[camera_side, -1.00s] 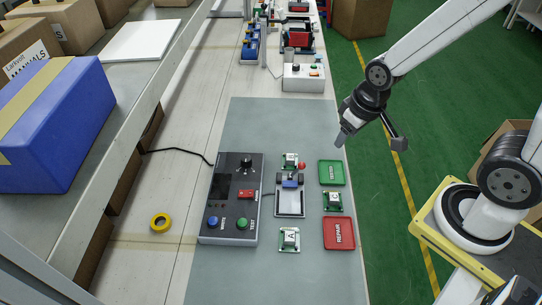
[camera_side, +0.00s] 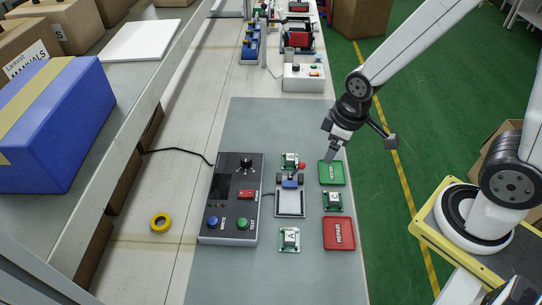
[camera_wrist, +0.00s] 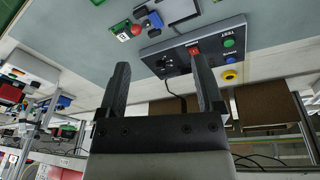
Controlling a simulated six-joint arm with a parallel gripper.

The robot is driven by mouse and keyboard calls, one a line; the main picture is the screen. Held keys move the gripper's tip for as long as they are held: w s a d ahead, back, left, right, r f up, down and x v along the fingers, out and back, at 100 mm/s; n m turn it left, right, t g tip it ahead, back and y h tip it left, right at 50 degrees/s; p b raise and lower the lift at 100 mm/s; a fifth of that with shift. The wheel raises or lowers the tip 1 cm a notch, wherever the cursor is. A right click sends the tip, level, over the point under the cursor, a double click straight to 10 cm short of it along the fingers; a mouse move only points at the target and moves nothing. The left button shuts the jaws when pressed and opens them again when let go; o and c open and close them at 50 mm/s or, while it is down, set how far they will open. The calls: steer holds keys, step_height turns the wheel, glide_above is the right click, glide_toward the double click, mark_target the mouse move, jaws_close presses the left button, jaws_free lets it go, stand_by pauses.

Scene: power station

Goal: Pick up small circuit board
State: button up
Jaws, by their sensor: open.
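Three small green circuit boards with white tops lie on the grey mat (camera_side: 260,125). One board (camera_side: 289,160) is at the far end beside a red knob, one board (camera_side: 333,202) sits between the green and red trays, and one board marked A (camera_side: 289,239) is nearest. My gripper (camera_side: 331,155) hangs above the far edge of the green tray in the side view, empty. In the wrist view my gripper (camera_wrist: 162,85) shows two dark fingers spread apart with nothing between them. The far board (camera_wrist: 124,32) shows there at the top, away from the fingers.
A green tray (camera_side: 341,181) and a red REPAIR tray (camera_side: 353,246) lie along the mat's right side. A test fixture (camera_side: 290,212) stands left of the trays. A dark control box (camera_side: 218,233) with buttons is further left.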

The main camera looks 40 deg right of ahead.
steer(key=a+f+n+g, duration=0.1)
steer(key=a+f+n, duration=0.65)
steer(key=n, duration=0.45)
steer(key=n+g, duration=0.1)
steer(key=n, duration=0.9)
glide_above(290, 234)
step_height(290, 234, down, 6)
steer(key=shift+f, duration=0.15)
steer(key=shift+f, duration=0.1)
steer(key=shift+f, duration=1.2)
steer(key=shift+f, duration=0.1)
steer(key=shift+f, duration=2.5)
jaws_close()
